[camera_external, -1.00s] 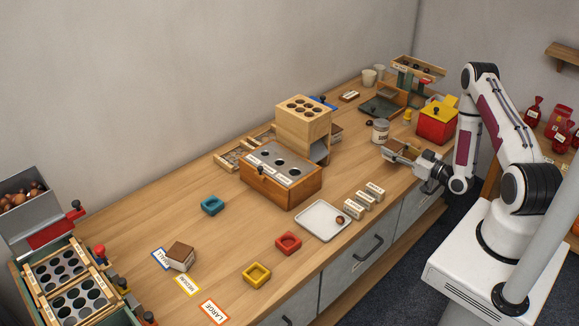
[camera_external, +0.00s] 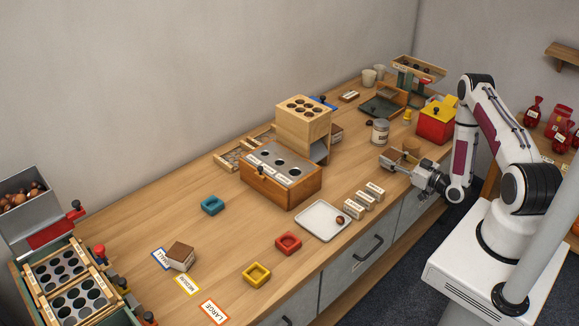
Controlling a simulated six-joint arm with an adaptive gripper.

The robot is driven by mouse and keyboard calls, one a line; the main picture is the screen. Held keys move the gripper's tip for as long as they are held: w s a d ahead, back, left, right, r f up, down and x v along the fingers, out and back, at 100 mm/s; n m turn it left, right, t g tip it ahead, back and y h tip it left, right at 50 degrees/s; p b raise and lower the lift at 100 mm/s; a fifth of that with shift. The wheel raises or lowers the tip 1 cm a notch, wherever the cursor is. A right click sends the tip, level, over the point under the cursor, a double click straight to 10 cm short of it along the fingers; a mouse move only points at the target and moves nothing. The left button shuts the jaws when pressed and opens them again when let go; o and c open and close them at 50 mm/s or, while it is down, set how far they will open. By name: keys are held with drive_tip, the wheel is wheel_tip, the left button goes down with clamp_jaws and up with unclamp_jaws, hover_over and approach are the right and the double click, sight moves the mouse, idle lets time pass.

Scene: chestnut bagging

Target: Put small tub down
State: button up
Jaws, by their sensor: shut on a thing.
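My gripper (camera_external: 388,161) is at the right part of the worktop, near its front edge. It is shut on a small pale tub (camera_external: 397,154) with a brown top or filling. The fingers partly hide this tub, and I cannot tell whether it touches the worktop.
A red and yellow box (camera_external: 436,123) is to the right. Several small labelled blocks (camera_external: 364,200) and a white tray (camera_external: 322,221) lie in front.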

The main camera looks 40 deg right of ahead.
sight(407, 177)
drive_tip(key=shift+f, duration=0.25)
drive_tip(key=o, duration=1.2)
drive_tip(key=shift+s, duration=0.15)
drive_tip(key=shift+s, duration=0.85)
drive_tip(key=s, duration=0.3)
drive_tip(key=shift+a+f, duration=0.25)
drive_tip(key=shift+f, duration=0.1)
drive_tip(key=shift+s+a, duration=0.1)
drive_tip(key=shift+s, duration=1.3)
drive_tip(key=shift+c, duration=0.4)
